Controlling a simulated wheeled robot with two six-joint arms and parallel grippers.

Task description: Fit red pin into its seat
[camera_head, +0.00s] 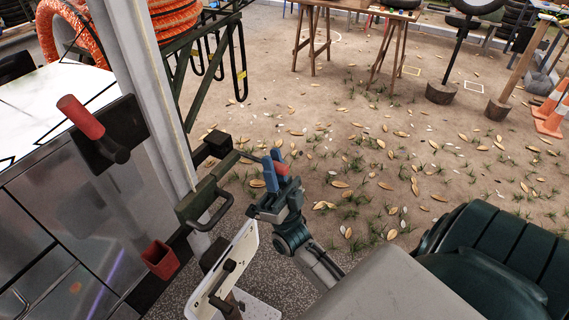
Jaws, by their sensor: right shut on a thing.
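My right gripper (274,172) reaches up from the lower middle, its blue fingers shut on the red pin (282,168). Only a small red part of the pin shows; the fingers hide the rest. The pin is held in the air, just right of a green bracket with a looped handle (207,203) and a dark block (216,145) on the pale post. I cannot tell which part is the pin's seat. The pin appears apart from the bracket, though the depth between them is unclear. My left gripper is not in view.
A red-gripped handle (80,117) juts from a dark plate at left, above a small red open box (160,259). The pale post (152,85) stands close left of the gripper. A dark green ribbed body (500,262) fills the lower right. Leaf-strewn ground lies beyond.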

